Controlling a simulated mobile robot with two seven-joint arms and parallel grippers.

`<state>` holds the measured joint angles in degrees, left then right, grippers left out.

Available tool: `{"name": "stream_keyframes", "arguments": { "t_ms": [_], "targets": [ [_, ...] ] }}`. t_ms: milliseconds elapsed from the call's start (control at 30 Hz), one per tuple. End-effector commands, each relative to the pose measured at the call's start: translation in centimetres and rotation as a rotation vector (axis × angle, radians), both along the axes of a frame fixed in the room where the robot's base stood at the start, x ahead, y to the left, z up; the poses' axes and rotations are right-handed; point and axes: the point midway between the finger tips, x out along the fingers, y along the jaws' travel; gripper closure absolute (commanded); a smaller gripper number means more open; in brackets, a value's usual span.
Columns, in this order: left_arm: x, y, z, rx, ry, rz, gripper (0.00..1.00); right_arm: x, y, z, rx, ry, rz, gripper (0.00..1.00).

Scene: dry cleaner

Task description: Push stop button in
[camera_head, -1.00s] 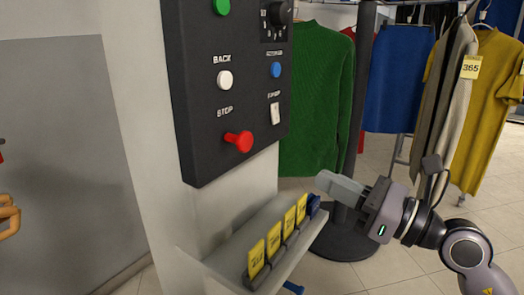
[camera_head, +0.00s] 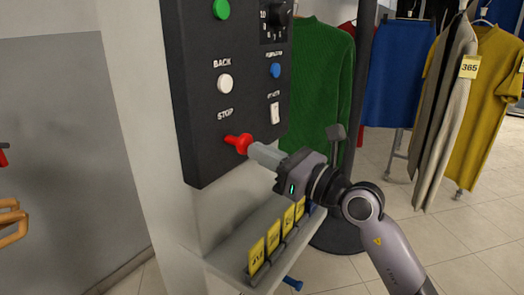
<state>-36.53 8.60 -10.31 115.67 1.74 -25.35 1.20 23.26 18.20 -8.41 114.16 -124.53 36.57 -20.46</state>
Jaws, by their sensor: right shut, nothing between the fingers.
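The red stop button (camera_head: 239,143) sits low on the dark control panel (camera_head: 203,150), just under the STOP label. It sticks out from the panel on a stem. My right gripper (camera_head: 255,150) is shut and empty. Its fingertips are right in front of the button's red head, on its right side, and seem to touch it or nearly so. The fingertips partly cover the button's right edge. My left gripper is not in view.
Above the button are a white BACK button (camera_head: 225,83), a green button (camera_head: 221,8), a blue button (camera_head: 275,71), a white switch (camera_head: 275,113) and a dial (camera_head: 276,16). A shelf with yellow tags (camera_head: 257,256) lies below. Clothes such as a green sweater (camera_head: 318,85) hang behind.

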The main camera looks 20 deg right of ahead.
Motion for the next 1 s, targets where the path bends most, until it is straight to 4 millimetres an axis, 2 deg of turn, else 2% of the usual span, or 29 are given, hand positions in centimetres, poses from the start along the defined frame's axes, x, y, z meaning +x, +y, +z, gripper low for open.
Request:
{"name": "stream_keyframes", "arguments": {
  "t_ms": [433, 667, 1000],
  "targets": [
    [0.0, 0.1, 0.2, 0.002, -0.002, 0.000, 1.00, 0.3, 0.2, 0.1, 0.001, 0.000, 0.000, 1.00],
    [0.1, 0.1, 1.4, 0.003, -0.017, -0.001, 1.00, 1.7, 1.3, 0.3, 0.002, 0.001, 0.000, 1.00],
    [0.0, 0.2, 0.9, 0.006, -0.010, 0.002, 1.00, 1.9, 1.4, 0.2, 0.002, -0.004, -0.002, 1.00]
  ]
}}
